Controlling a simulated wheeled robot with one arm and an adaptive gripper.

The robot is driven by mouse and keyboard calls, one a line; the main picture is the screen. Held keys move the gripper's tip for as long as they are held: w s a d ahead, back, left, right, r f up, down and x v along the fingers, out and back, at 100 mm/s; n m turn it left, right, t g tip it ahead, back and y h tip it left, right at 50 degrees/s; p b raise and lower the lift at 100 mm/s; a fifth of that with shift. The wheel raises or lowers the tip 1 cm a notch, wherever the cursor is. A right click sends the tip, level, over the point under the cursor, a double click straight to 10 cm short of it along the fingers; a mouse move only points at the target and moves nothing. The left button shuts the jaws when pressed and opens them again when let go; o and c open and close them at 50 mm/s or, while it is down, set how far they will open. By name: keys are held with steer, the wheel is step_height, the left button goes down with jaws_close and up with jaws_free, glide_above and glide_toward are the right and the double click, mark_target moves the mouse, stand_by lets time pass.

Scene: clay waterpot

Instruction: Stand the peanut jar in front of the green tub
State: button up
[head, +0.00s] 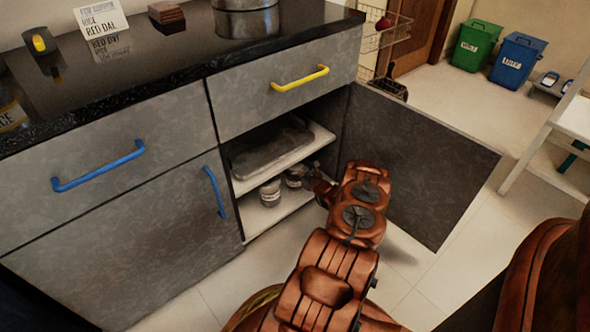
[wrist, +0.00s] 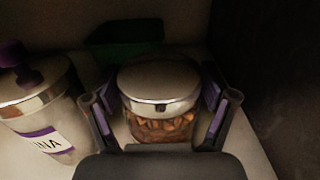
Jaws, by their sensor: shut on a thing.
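The peanut jar (wrist: 160,128), clear with brown nuts inside and a shiny metal lid, stands upright in the wrist view between my fingers. My gripper (wrist: 161,98) is shut on it, one finger on each side. In the head view my gripper (head: 309,181) reaches into the open lower cupboard, beside the jar (head: 295,175) on the lower shelf. A dark green thing (wrist: 124,52), seemingly the green tub, lies in shadow behind the jar and slightly left in the wrist view. The jar's lid and the dark hide part of it.
A metal-lidded jar with a purple-edged label (wrist: 45,140) stands close on the left. A tray (head: 270,150) lies on the shelf above. The open cupboard door (head: 425,160) is right of my arm; a dark wall (wrist: 275,70) bounds the right side.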

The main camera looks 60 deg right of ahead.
stand_by(0.3)
steer(key=o, duration=1.7)
steer(key=shift+f, duration=0.1)
steer(key=shift+c, duration=0.2)
steer(key=shift+s+a, duration=0.1)
steer(key=shift+s, duration=0.25)
steer(key=p+v, duration=0.3)
steer(key=v, duration=0.8)
steer(key=shift+s, duration=0.1)
